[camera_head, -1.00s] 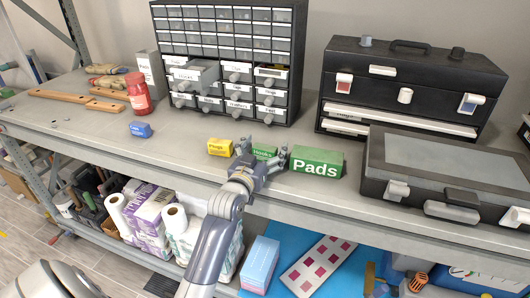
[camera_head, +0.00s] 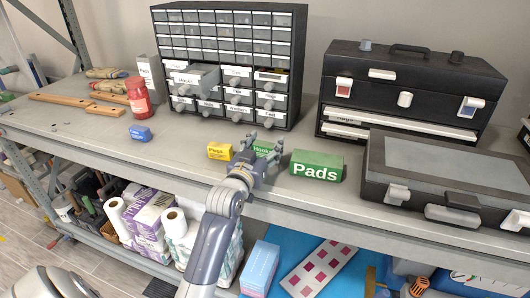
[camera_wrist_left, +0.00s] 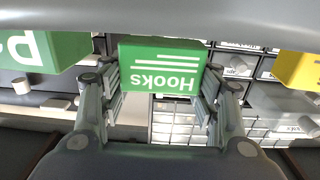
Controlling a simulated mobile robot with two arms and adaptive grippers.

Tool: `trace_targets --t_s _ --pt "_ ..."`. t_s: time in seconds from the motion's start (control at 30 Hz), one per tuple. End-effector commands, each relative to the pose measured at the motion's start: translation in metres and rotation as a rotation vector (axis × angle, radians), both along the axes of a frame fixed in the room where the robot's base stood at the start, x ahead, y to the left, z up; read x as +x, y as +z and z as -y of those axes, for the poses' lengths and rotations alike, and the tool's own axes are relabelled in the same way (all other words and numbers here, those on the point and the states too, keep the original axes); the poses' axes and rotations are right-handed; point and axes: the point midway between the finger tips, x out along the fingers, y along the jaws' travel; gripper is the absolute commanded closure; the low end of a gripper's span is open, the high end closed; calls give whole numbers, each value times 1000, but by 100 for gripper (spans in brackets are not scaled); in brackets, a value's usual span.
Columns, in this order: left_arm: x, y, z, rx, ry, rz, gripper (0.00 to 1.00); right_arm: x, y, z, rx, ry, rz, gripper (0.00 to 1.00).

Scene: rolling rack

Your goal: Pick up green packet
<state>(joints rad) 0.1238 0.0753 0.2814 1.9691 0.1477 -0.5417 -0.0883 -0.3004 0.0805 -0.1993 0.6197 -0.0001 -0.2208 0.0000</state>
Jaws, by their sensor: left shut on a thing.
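A small green packet labelled "Hooks" (camera_head: 263,148) is held by my left gripper (camera_head: 260,147), just above the upper shelf near its front edge. In the left wrist view the packet (camera_wrist_left: 160,65) sits between the two fingers, its label upside down, and the fingers (camera_wrist_left: 165,82) are on its two sides. In the head view the gripper hides part of it. My right gripper is in neither view.
A larger green "Pads" box (camera_head: 316,167) stands close right of the gripper, a yellow packet (camera_head: 219,151) close left. Behind are a drawer cabinet (camera_head: 228,67) with an opened drawer (camera_head: 198,76) and a black toolbox (camera_head: 425,85). A grey-lidded case (camera_head: 450,165) lies right.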

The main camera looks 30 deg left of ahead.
Motion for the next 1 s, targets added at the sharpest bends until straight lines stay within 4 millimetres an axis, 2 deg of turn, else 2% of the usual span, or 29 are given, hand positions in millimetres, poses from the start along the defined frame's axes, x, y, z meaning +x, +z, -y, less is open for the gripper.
trace_targets --t_s 0.07,0.13,0.4,0.6,0.8,1.0 --pt "0 16 0 3 1 9 68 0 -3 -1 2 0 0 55" --pt "-16 10 -6 6 3 0 68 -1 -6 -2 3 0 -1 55" --pt "-88 16 -26 9 2 -2 68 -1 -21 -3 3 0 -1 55" --pt "-129 22 -38 7 1 -2 68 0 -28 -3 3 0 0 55" --pt "-148 25 -44 3 1 1 68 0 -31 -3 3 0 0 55" --pt "-154 27 -46 1 0 2 68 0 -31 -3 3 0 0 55"
